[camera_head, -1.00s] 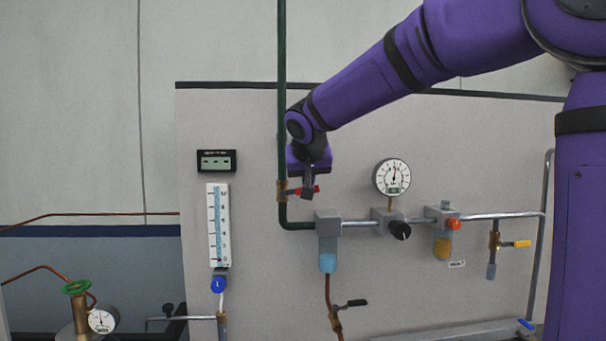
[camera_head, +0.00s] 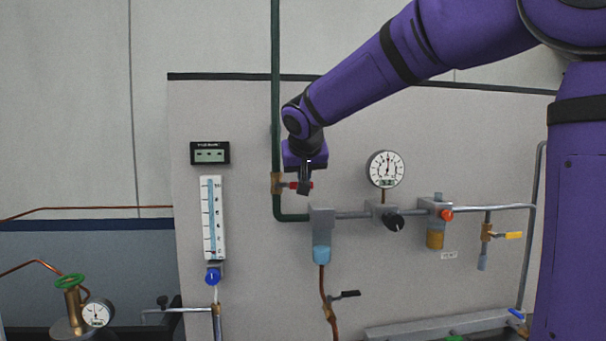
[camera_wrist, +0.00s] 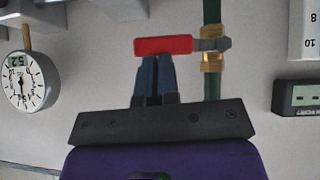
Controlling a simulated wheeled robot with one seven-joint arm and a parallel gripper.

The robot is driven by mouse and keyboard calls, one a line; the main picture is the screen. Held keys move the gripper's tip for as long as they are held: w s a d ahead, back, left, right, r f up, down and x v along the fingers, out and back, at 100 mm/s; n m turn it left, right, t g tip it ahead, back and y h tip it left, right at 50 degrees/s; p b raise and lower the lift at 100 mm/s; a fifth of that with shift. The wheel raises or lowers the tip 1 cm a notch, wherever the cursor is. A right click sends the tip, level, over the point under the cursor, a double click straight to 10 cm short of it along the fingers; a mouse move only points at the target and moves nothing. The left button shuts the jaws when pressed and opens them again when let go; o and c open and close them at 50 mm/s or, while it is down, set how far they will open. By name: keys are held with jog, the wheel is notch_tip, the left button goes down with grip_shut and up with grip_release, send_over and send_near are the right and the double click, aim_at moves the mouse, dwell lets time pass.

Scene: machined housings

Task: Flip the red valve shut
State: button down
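The red valve handle (camera_wrist: 163,45) sits on a brass body (camera_wrist: 211,62) on the green vertical pipe (camera_wrist: 212,88). It lies crosswise to the pipe, and in the head view the red handle (camera_head: 293,185) points right from the brass body (camera_head: 276,183). My gripper (camera_wrist: 156,60) has its two dark blue fingers close together, with only a thin gap. Their tips meet the edge of the handle in the wrist view; whether they press on it is unclear. In the head view my gripper (camera_head: 303,190) covers part of the handle.
A round gauge (camera_head: 385,169) and black knob (camera_head: 393,222) are to the right. A blue-scaled flow tube (camera_head: 213,217) and digital display (camera_head: 210,153) are to the left. A grey block with a blue bowl (camera_head: 321,252) stands below right. Panel between pipe and gauge is bare.

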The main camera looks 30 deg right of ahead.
jog(key=r+v, duration=0.1)
jog(key=v, duration=0.5)
jog(key=w+d+r+v, duration=0.1)
jog(key=v, duration=0.5)
jog(key=shift+r, duration=0.25)
jog(key=shift+d, duration=0.15)
jog(key=s+f+n+g+y, duration=0.1)
jog(key=s+f, duration=1)
jog(key=s, duration=0.2)
jog(key=s+f+n+g+y, duration=0.2)
jog(key=s+f, duration=0.9)
jog(key=s, duration=0.2)
jog(key=shift+s+y, duration=0.3)
jog(key=shift+s, duration=0.05)
jog(key=shift+d+f, duration=0.1)
jog(key=shift+d, duration=0.15)
